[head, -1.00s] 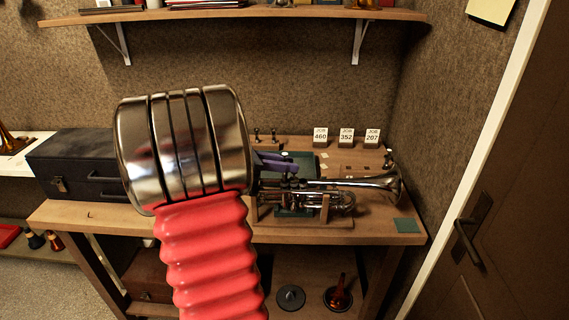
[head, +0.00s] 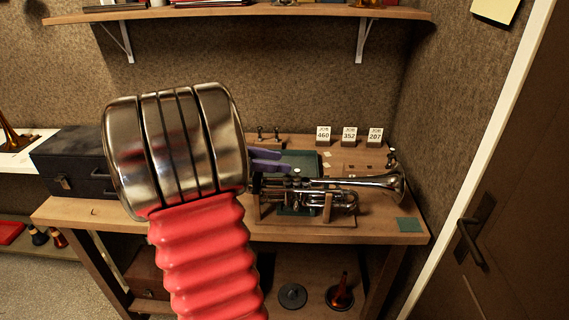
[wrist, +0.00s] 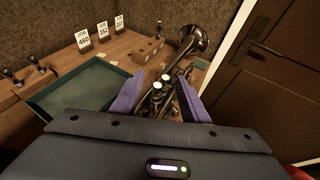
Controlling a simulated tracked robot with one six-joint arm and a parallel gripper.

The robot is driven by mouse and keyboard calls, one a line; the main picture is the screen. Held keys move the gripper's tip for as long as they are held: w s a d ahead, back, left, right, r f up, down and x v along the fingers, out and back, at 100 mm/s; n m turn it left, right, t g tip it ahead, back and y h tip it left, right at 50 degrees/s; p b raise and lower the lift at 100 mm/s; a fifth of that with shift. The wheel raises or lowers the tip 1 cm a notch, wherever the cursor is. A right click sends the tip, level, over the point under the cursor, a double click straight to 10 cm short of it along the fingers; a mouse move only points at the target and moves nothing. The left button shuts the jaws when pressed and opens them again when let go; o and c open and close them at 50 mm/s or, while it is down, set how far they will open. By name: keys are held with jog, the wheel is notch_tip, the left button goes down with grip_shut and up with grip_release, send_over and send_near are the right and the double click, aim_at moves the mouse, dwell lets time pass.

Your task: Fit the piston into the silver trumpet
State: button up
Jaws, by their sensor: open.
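The silver trumpet (head: 345,197) lies level on a wooden stand on the bench, its bell (head: 390,183) to the right. In the wrist view the trumpet (wrist: 185,47) runs away from me, its valve section between my fingers. White-topped valve caps (wrist: 165,77) show there. I cannot tell which is the piston or how deep it sits. My gripper (head: 268,159) has purple fingers and is open, above and left of the valves in the head view. In the wrist view the fingers of my gripper (wrist: 159,95) stand apart on either side of the valves. My wrist hides the bench behind it.
A green tray (wrist: 85,92) lies beside the trumpet. A wooden block with holes (wrist: 148,50) and job cards (head: 349,135) stand behind it. Small upright parts (wrist: 35,62) are at the back left. A dark case (head: 70,162) is left; a door (head: 510,210) is right.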

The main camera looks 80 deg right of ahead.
jog(key=v, duration=0.9)
jog(key=shift+w+a, duration=0.2)
jog(key=shift+w, duration=0.1)
jog(key=shift+r, duration=0.15)
dwell(0.6)
jog(key=w+a+f+m+t+y, duration=0.2)
jog(key=a+f+m+t, duration=0.15)
jog(key=f, duration=0.45)
jog(key=w+a+f+m+t+y, duration=0.1)
jog(key=w+a+f+m+t, duration=0.1)
jog(key=a, duration=0.5)
jog(key=w+a+f+m+t+y, duration=0.1)
jog(key=w+a+m+t, duration=0.1)
jog(key=a, duration=0.5)
jog(key=a+r+t+y, duration=0.1)
jog(key=a+t, duration=0.2)
jog(key=a, duration=0.6)
jog(key=w+a+r+t+y, duration=0.1)
jog(key=a+r+t, duration=0.1)
jog(key=a, duration=0.8)
jog(key=a+r+t+y, duration=0.2)
jog(key=a+t, duration=0.1)
jog(key=a, duration=0.6)
jog(key=shift+w+a+t, duration=0.35)
jog(key=shift+a, duration=0.05)
